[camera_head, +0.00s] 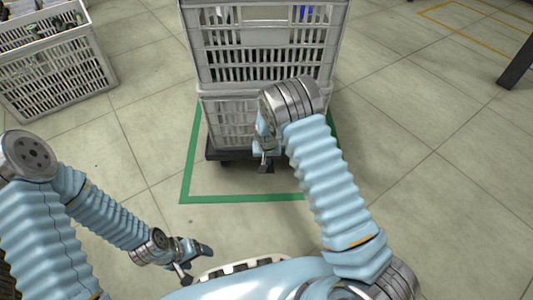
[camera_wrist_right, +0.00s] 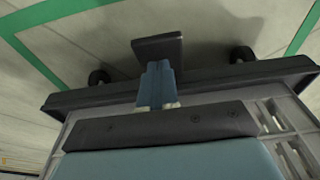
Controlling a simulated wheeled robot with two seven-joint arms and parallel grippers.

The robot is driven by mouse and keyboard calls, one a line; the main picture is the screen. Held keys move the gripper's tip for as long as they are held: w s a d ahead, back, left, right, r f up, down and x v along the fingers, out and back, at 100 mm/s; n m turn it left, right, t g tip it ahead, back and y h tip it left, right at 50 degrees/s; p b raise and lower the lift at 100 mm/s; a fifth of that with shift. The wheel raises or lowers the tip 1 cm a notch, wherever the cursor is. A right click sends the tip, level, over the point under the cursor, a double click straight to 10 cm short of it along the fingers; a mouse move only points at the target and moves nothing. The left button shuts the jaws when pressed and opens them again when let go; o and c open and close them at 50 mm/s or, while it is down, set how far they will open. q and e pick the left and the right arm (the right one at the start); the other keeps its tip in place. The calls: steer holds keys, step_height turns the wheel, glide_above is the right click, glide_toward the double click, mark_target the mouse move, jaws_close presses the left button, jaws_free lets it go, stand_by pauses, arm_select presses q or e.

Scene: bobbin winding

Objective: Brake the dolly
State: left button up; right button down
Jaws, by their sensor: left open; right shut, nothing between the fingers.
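The black dolly (camera_head: 222,155) carries stacked grey crates and stands inside a green floor outline. In the right wrist view its dark deck (camera_wrist_right: 85,98) crosses the picture, with two wheels visible. A dark flat pedal (camera_wrist_right: 158,46) sticks out from the dolly's near edge; it also shows in the head view (camera_head: 265,169). My right gripper (camera_wrist_right: 157,68) is shut and empty, its blue fingertips right at the pedal; I cannot tell if they touch. In the head view the right gripper (camera_head: 264,156) is partly hidden by its wrist. My left gripper (camera_head: 203,252) is open and empty, low near my body.
The upper crate (camera_head: 265,62) and lower crate (camera_head: 225,115) rise just behind my right wrist. Another grey crate (camera_head: 60,70) with contents stands at the upper left. A dark post (camera_head: 516,64) is at the right edge. The floor around the green outline (camera_head: 235,198) is clear.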

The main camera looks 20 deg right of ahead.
arm_select(q)
steer(key=shift+f, duration=0.1)
arm_select(e)
steer(key=shift+s+f, duration=0.15)
steer(key=shift+f, duration=0.35)
arm_select(q)
steer(key=shift+s+f+b, duration=0.1)
steer(key=shift+f+b, duration=0.2)
steer(key=shift+b, duration=0.05)
arm_select(e)
steer(key=shift+s+a+f, duration=0.1)
steer(key=shift+s+f, duration=0.25)
steer(key=shift+f, duration=0.05)
steer(key=shift+s+f+b, duration=0.25)
steer(key=shift+f+b, duration=0.05)
steer(key=shift+f, duration=0.15)
arm_select(q)
steer(key=shift+f+b, duration=0.7)
steer(key=shift+f, duration=0.3)
arm_select(e)
steer(key=shift+s+a+f, duration=0.1)
steer(key=shift+s+f, duration=0.15)
steer(key=shift+f, duration=0.3)
steer(key=shift+s+a+f, duration=0.1)
steer(key=shift+s+f, duration=0.1)
steer(key=shift+f, duration=0.35)
